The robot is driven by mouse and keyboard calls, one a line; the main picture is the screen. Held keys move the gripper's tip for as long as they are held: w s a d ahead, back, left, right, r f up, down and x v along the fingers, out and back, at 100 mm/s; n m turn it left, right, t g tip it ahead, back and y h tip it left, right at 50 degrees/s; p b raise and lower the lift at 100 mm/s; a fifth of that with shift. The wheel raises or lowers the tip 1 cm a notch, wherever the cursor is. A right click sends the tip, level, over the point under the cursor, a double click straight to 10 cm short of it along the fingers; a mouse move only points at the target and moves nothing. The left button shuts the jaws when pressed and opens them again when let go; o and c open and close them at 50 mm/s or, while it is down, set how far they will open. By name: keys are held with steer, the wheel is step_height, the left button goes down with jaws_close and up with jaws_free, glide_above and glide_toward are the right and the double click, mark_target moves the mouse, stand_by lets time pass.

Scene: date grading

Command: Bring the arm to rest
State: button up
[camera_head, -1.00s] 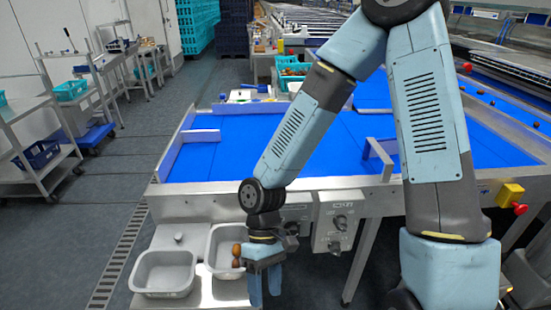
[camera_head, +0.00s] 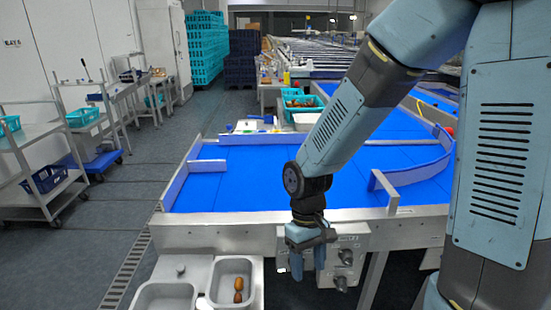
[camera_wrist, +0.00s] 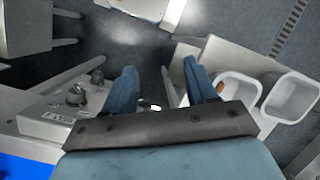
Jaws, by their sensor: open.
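My gripper (camera_head: 306,262) hangs fingers-down in front of the steel table edge, beside the control box. Its two blue fingers stand apart with nothing between them; the wrist view shows the same gap between the fingers (camera_wrist: 160,90). My arm is bent, with the elbow high at the upper right. Left of the gripper, the right grey tray (camera_head: 249,268) holds two brown dates (camera_head: 238,290). The left grey tray (camera_head: 150,292) shows no dates in its visible part. In the wrist view the near tray (camera_wrist: 226,100) sits right of the fingers.
The control box (camera_head: 355,240) with knobs is close to the right of the gripper. The blue sorting table (camera_head: 250,185) with low walls lies behind. Wheeled carts (camera_head: 40,190) stand at the left. The floor between carts and table is clear.

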steer(key=w+d+r+m+t, duration=0.1)
steer(key=d+r+m+t, duration=0.1)
steer(key=d+r, duration=0.4)
steer(key=w+d+r+m+t, duration=0.1)
steer(key=d+r+t, duration=0.25)
steer(key=r, duration=0.45)
steer(key=s+d+r+m+t, duration=0.1)
steer(key=s+d+r, duration=0.1)
steer(key=r, duration=0.3)
steer(key=s+d+r+m+t, duration=0.2)
steer(key=s+d+r, duration=0.1)
steer(key=r, duration=0.3)
steer(key=shift+s+d+y, duration=0.3)
steer(key=shift+d, duration=0.4)
steer(key=shift+f, duration=0.1)
stand_by(0.7)
